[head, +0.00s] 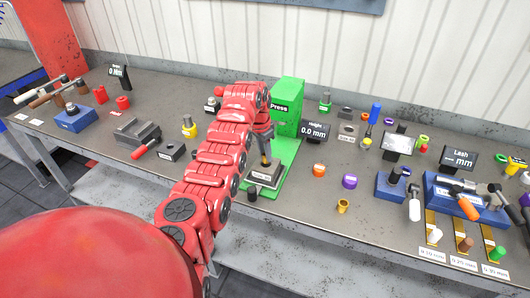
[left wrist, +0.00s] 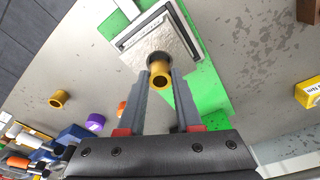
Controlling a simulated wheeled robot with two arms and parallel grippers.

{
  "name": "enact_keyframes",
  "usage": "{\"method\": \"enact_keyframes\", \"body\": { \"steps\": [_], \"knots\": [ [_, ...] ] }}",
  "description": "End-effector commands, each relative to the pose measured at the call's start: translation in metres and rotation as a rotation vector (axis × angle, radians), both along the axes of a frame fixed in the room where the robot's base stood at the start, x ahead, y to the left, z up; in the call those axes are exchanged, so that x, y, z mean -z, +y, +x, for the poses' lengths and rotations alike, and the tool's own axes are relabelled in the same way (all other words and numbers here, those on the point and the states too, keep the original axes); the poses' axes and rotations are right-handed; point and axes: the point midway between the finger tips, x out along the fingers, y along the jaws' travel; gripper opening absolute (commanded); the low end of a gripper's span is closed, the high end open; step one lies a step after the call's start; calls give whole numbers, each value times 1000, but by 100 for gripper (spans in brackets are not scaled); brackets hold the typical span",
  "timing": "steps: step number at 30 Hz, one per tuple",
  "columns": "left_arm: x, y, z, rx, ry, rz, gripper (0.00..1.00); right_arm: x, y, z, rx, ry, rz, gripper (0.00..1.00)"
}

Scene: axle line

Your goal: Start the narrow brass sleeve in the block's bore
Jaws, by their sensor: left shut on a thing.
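My left gripper (left wrist: 160,74) is shut on a narrow brass sleeve (left wrist: 161,80), a gold tube with an open end facing the wrist camera. The grey metal block (left wrist: 138,45) lies beyond the sleeve in the left wrist view, on the green press. In the head view the block (head: 264,174) sits on the press base, and my left gripper (head: 265,148) is above it, pointing down. The sleeve hides most of the block's bore, so I cannot tell whether its far end is in the bore or just above it. My right gripper is not in view.
The green press (head: 289,105) rises close behind my left gripper. Another flanged brass sleeve (head: 343,205) stands on the bench, near orange (head: 319,170) and purple (head: 349,181) rings. A height display (head: 314,131) stands right of the press.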

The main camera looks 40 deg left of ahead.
Motion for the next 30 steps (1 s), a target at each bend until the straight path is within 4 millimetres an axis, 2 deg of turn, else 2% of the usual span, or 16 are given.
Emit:
{"method": "enact_keyframes", "body": {
  "steps": [30],
  "knots": [
    [0,0,0,0,-1,1,0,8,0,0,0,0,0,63]
  ]
}}
